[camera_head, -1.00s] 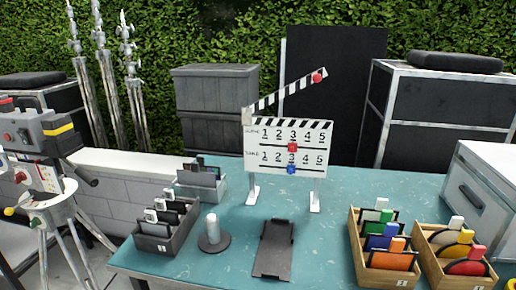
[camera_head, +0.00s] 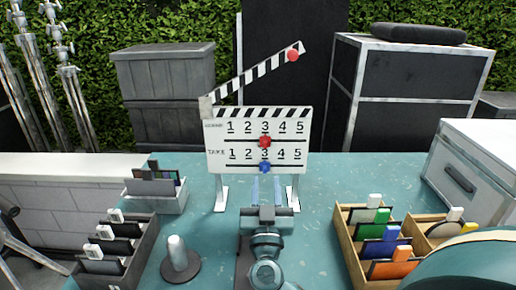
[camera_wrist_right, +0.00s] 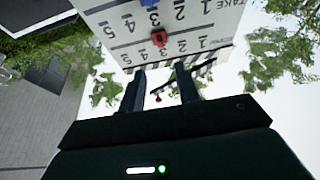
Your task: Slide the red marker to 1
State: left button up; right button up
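The white clapperboard (camera_head: 225,150) stands on two legs on the table, with a Scene row and a Take row numbered 1 to 5. The red marker (camera_head: 265,141) sits under the 3 of the Scene row. The blue marker (camera_head: 265,168) sits at the 3 of the Take row. My right gripper (camera_head: 266,180) is in front of the board, below the blue marker, with its two fingers apart and nothing between them. In the right wrist view the board appears upside down, with the red marker (camera_wrist_right: 159,39) beyond the open fingers (camera_wrist_right: 160,85). My left gripper is not in view.
A wooden divided box (camera_head: 350,240) with coloured cards stands right of my gripper. The raised striped clapper stick (camera_head: 255,75) has a red knob (camera_head: 293,56).

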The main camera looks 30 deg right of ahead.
aim_at(265, 146)
jog(key=x, duration=1.1)
jog(key=shift+p, duration=0.35)
jog(key=shift+c, duration=0.4)
grip_shut()
